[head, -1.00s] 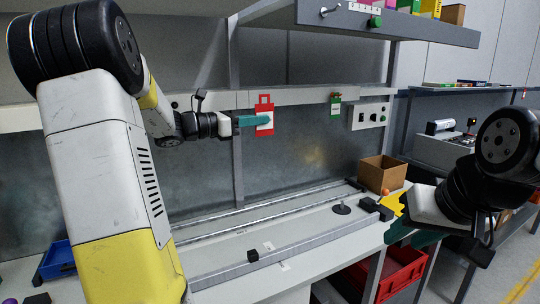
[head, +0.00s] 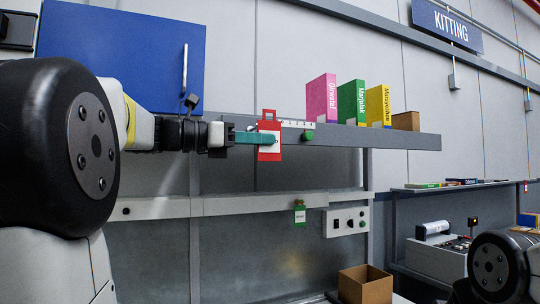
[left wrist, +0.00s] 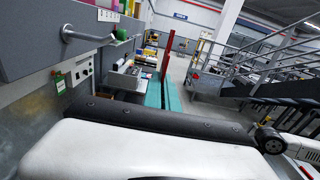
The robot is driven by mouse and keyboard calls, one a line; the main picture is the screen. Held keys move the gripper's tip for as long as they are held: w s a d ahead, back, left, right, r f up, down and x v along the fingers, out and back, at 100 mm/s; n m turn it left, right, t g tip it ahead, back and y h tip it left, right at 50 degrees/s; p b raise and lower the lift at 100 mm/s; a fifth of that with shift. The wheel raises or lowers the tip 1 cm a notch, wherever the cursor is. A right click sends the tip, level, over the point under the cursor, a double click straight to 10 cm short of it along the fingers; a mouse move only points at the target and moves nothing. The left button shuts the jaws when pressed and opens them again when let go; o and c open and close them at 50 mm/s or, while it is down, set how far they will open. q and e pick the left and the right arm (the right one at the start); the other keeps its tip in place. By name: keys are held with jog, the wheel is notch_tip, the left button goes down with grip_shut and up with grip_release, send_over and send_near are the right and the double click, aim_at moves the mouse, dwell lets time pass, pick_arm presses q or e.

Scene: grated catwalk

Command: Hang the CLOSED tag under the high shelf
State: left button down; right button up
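My left gripper (head: 262,139) is shut on the red tag (head: 269,154), which has a white panel and a handle-like loop at its top. The tag is upright in front of the high shelf's (head: 400,139) edge. In the left wrist view the teal fingers (left wrist: 161,92) hold the red tag (left wrist: 168,48) nearly edge-on; its wording cannot be read. A metal hook (left wrist: 84,36) sticks out from the shelf there, apart from the tag. The hook cannot be made out in the head view. My right gripper is out of view.
A number strip (head: 298,124) and green knob (head: 308,135) are on the shelf edge. Books (head: 352,102) and a small box (head: 406,121) stand on top. A green tag (head: 299,214) hangs on the lower rail. A blue cabinet (head: 120,55) is upper left.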

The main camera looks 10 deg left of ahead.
pick_arm(q)
jog(key=w+a+f, duration=0.1)
jog(key=w+a, duration=0.4)
jog(key=w, duration=0.3)
jog(key=shift+w+a+f, duration=0.25)
jog(key=shift+a, duration=0.15)
dwell(0.7)
jog(key=shift+f, duration=0.1)
dwell(0.6)
jog(key=c, duration=1.6)
grip_release()
